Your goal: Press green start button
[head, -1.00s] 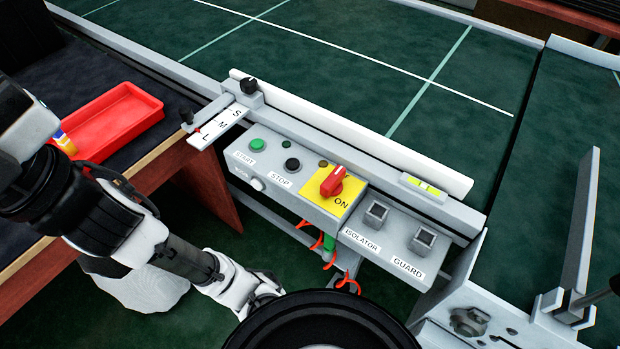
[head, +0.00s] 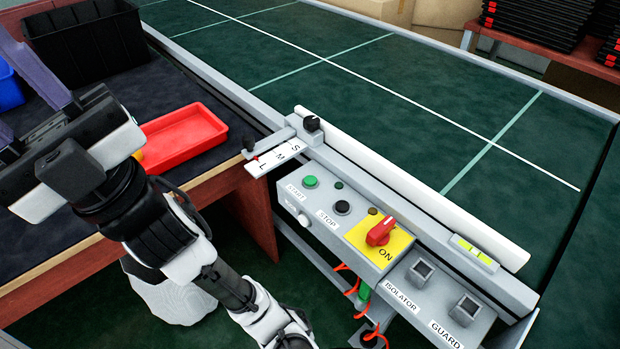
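The green start button (head: 311,182) is on the grey control panel (head: 325,238), above a START label. A black stop button (head: 342,208) sits to its right, above a STOP label. The red rotary switch (head: 380,232) is on a yellow plate marked ON. My gripper (head: 12,92) is at the left edge, over the dark table and well left of the panel. Its two purple-grey fingers are spread apart, with nothing visible between them. Part of it is cut off by the picture edge.
A red tray (head: 185,140) lies on the table (head: 205,95) between my gripper and the panel. A black crate (head: 85,40) and a blue bin (head: 8,88) stand behind. The S/M/L plate (head: 277,160) juts out beside the start button.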

